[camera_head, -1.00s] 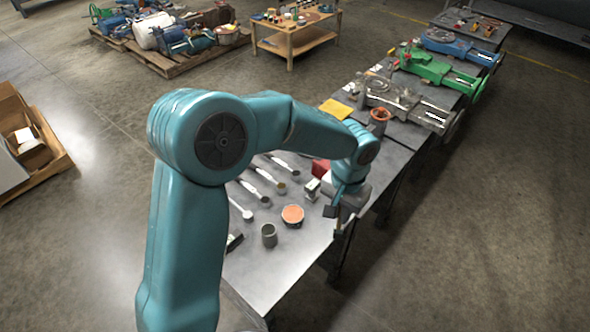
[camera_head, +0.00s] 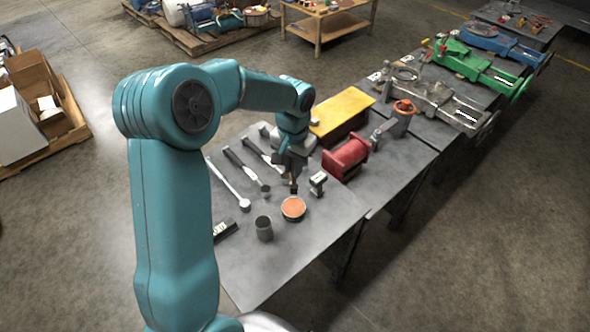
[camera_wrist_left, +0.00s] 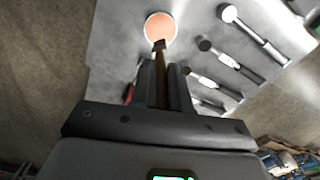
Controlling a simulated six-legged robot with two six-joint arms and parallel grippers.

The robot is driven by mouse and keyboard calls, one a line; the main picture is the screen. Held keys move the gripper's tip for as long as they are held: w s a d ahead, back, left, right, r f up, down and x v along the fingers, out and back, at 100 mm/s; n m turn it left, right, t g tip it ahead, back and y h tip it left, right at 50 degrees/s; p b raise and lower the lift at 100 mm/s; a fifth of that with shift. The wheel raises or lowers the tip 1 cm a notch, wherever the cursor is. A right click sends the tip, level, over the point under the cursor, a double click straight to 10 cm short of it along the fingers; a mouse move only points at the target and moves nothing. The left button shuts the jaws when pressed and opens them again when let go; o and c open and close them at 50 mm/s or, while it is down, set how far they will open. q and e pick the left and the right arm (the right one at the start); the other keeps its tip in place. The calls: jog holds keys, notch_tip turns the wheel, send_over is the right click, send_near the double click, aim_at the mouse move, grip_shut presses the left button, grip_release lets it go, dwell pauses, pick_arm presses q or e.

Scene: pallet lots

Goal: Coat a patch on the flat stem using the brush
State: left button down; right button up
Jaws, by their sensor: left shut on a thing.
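My left gripper (camera_head: 292,174) is shut on a brush (camera_wrist_left: 160,72) with a brown handle and a dark tip. The brush points down over the bench (camera_head: 310,250). Its tip is just behind the round tin of orange-red paste (camera_head: 293,208) in the head view. In the left wrist view the tip overlaps the near edge of the tin (camera_wrist_left: 160,25); I cannot tell whether they touch. A grey machined part with a long flat arm (camera_head: 440,100) lies farther along the benches; I cannot tell whether it is the flat stem. My right gripper is not in view.
A grey cup (camera_head: 264,229) stands left of the tin, and a small metal block (camera_head: 318,183) right of it. Long-handled tools (camera_head: 228,182) lie to the left. A red spool (camera_head: 346,156) and a yellow block (camera_head: 342,110) stand behind. The front of the bench is clear.

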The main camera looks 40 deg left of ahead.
aim_at(293, 183)
pick_arm(q)
jog(key=shift+s+a+f, duration=0.1)
jog(key=shift+s+f, duration=0.05)
jog(key=shift+f, duration=0.05)
jog(key=shift+f+b, duration=0.3)
jog(key=shift+f, duration=0.05)
notch_tip(293, 183, down, 4)
jog(key=b, duration=0.3)
jog(key=shift+r, duration=0.15)
jog(key=shift+w+f+b, duration=0.2)
jog(key=shift+f+b, duration=0.15)
jog(key=shift+f, duration=0.35)
jog(key=shift+s+r, duration=0.1)
jog(key=shift+s, duration=0.05)
jog(key=shift+f+b, duration=0.4)
jog(key=shift+f, duration=0.2)
dwell(0.5)
